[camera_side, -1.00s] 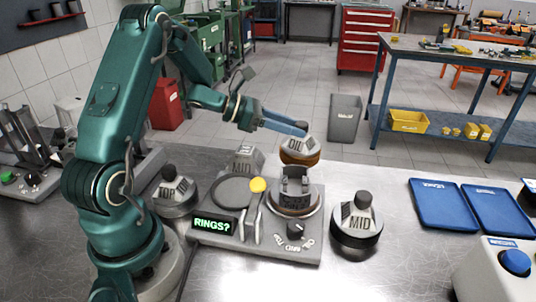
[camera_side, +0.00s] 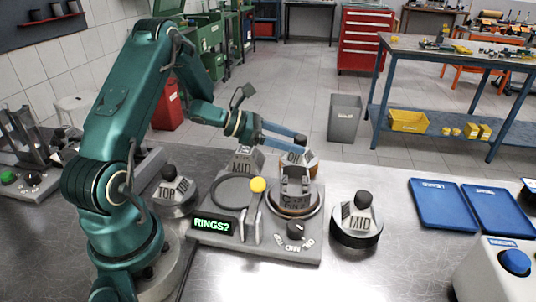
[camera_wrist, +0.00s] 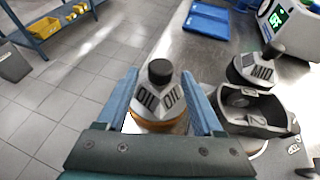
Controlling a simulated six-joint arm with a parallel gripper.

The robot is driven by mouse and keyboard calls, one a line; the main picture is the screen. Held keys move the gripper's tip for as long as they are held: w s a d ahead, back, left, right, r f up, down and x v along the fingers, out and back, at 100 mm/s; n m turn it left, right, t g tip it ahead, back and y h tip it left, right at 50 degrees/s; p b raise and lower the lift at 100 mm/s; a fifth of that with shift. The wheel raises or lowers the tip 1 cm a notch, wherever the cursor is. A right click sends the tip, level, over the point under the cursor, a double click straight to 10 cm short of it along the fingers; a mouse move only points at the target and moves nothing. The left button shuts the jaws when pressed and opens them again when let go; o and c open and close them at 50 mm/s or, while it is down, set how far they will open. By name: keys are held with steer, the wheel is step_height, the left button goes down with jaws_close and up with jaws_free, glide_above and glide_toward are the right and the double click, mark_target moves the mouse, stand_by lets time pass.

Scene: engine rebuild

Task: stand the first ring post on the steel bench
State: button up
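A grey ring post marked OIL (camera_wrist: 160,102), with a black knob and copper-coloured base, sits between the fingers of my gripper (camera_wrist: 163,108). In the side view, my gripper (camera_side: 301,140) is shut on this OIL post (camera_side: 296,158), held upright behind the ring fixture. The fixture and piston partly hide its lower part, so I cannot tell whether it touches the steel bench (camera_side: 390,240). A MID post (camera_side: 361,220) stands on the bench right of the fixture.
The grey fixture (camera_side: 215,250) carries a piston (camera_side: 296,190), a round pad, a yellow-knobbed lever (camera_side: 257,186) and a display reading "RINGS?" (camera_side: 213,225). Blue trays (camera_side: 445,205) and a white box with a blue button (camera_side: 500,270) are at the right. Bench between MID post and trays is clear.

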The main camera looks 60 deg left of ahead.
steer(key=shift+r, duration=0.1)
steer(key=shift+s+a+r, duration=0.2)
steer(key=v, duration=1.1)
steer(key=w+r+n+t+y, duration=0.1)
steer(key=w+r+n+y, duration=0.35)
steer(key=n, duration=0.65)
steer(key=w+r+n+y, duration=0.1)
steer(key=r+n+y, duration=0.55)
steer(key=n, duration=0.45)
steer(key=s+d+f+n+g+h, duration=0.2)
steer(key=s+d+f+n+g, duration=0.1)
steer(key=s+d+n, duration=0.6)
steer(key=s+d+f+n+g+h, duration=0.2)
steer(key=s+d+f+n+g, duration=0.1)
steer(key=s+d+n, duration=0.6)
steer(key=shift+s+f+n+g, duration=0.2)
steer(key=shift+s+n+g, duration=0.15)
steer(key=shift+n+g, duration=0.4)
